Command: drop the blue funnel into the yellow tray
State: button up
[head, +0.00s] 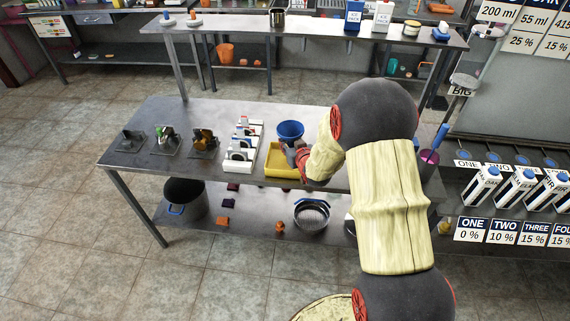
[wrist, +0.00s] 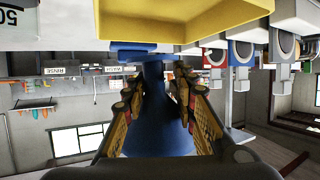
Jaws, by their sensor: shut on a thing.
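The blue funnel (head: 291,129) shows in the head view with its wide mouth up, at the back edge of the yellow tray. The yellow tray (head: 281,172) lies on the steel table. My gripper (head: 294,152) is over the tray, its fingers partly hidden by my wrist. In the wrist view, which is upside down, my gripper (wrist: 151,85) is shut on the blue funnel (wrist: 160,135), with blue showing between the fingers. The yellow tray (wrist: 185,28) fills the top of that view. The gap between funnel and tray is hard to judge.
Several small items on dark plates (head: 168,140) stand farther left. A magenta cup (head: 429,157) is at the right end. The table front left (head: 190,172) is bare.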

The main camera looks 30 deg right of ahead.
jog(key=shift+f, duration=0.8)
jog(key=o, duration=1.2)
jog(key=shift+o, duration=0.2)
jog(key=v, duration=1.2)
